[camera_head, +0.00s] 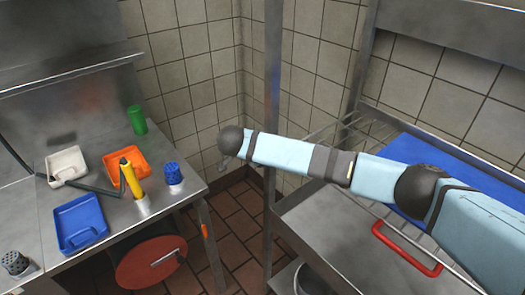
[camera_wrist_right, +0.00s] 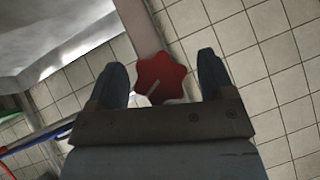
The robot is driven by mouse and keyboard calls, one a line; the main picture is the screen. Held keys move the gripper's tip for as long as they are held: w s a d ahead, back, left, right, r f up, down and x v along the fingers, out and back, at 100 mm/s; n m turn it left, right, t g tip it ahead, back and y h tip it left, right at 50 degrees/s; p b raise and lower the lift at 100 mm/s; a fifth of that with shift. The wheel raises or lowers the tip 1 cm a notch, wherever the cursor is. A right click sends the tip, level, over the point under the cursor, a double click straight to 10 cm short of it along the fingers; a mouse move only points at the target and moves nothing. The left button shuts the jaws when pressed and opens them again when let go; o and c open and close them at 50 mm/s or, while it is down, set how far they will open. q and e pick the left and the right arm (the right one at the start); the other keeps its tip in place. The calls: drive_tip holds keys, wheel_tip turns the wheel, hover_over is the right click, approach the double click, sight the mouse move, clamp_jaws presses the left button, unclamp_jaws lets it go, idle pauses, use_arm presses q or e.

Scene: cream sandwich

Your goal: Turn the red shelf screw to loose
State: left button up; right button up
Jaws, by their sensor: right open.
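The red shelf screw (camera_wrist_right: 162,78) is a lobed red knob with a pale slanted mark on its face, set on a grey metal post (camera_wrist_right: 142,25). It shows in the right wrist view, between the two dark fingers of my right gripper (camera_wrist_right: 160,65). The gripper is open, with a visible gap on each side of the knob. In the head view my light blue right arm reaches in from the right, and the gripper end (camera_head: 228,163) is small beyond the dark wrist. The knob is not visible there. My left gripper is not in view.
A steel shelf post (camera_head: 272,90) stands behind my right arm. A blue tray (camera_head: 415,150) lies on the wire rack, and a red handle (camera_head: 405,248) is below. The left steel table (camera_head: 105,205) holds trays, a yellow bottle (camera_head: 131,178) and a green cup (camera_head: 137,119).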

drive_tip(key=shift+c, duration=0.3)
drive_tip(key=c, duration=0.9)
drive_tip(key=shift+o, duration=0.2)
drive_tip(key=shift+a+r+n+g+h, duration=0.1)
drive_tip(key=shift+n+g+h, duration=0.2)
drive_tip(key=shift+g+h, duration=0.1)
drive_tip(key=shift+n+g+h+b, duration=0.65)
drive_tip(key=shift+n+g+h, duration=0.05)
drive_tip(key=shift+g, duration=0.3)
drive_tip(key=shift+f+g, duration=0.2)
drive_tip(key=shift+g, duration=0.1)
drive_tip(key=o, duration=0.9)
drive_tip(key=shift+r, duration=0.1)
